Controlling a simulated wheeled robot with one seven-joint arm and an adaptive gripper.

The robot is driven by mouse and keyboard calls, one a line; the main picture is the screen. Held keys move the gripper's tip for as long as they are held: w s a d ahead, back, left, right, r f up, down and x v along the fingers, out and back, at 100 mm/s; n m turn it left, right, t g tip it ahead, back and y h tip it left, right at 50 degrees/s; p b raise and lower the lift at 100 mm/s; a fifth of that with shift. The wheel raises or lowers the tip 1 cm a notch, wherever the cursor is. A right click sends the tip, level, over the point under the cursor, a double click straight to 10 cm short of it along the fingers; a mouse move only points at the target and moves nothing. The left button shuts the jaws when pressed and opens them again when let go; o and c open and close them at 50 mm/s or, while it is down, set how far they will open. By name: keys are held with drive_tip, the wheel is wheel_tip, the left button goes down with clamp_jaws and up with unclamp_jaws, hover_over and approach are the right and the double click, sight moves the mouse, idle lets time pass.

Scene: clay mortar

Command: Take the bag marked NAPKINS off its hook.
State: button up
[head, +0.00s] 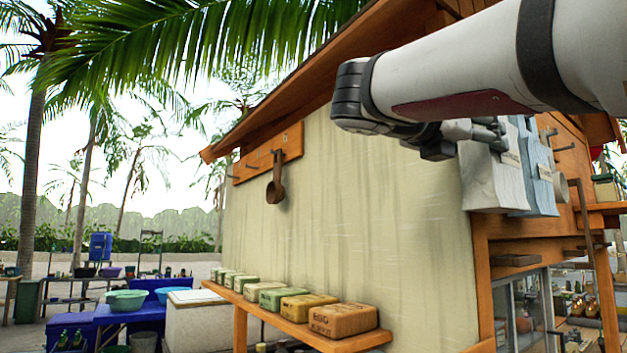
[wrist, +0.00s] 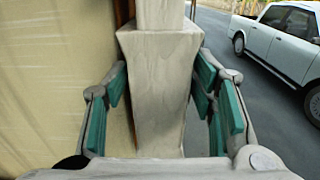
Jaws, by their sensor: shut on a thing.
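Two bags hang side by side on the orange wooden wall at the right in the head view: a white one (head: 485,180) and a pale blue one (head: 541,170). Small marks show on them, but I cannot read any label. My gripper (head: 497,132) is at the upper part of the white bag and hides some of its top. In the wrist view, a pale grey-white bag (wrist: 158,85) with a narrow neck and wider body stands between my teal-padded fingers (wrist: 160,100). My gripper is shut on this bag. Its hook is hidden.
A ladle (head: 276,184) hangs from a peg board (head: 262,160) on the pale wall. Several stamped blocks (head: 342,318) line a wooden shelf below. A round hanging item (head: 560,187) is right of the bags. A white car (wrist: 275,45) stands on the road.

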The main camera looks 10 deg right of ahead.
drive_tip(key=s+d, duration=0.3)
drive_tip(key=s, duration=0.5)
drive_tip(key=s+d+r, duration=0.1)
drive_tip(key=s+d, duration=0.2)
drive_tip(key=s, duration=0.6)
drive_tip(key=shift+r, duration=0.1)
drive_tip(key=shift+r+p, duration=0.1)
drive_tip(key=shift+p, duration=0.25)
drive_tip(key=shift+s+d, duration=0.1)
drive_tip(key=s+d+p, duration=0.3)
drive_tip(key=s+p, duration=0.1)
drive_tip(key=s, duration=0.5)
drive_tip(key=shift+d, duration=0.15)
idle(1.4)
drive_tip(key=shift+s, duration=0.1)
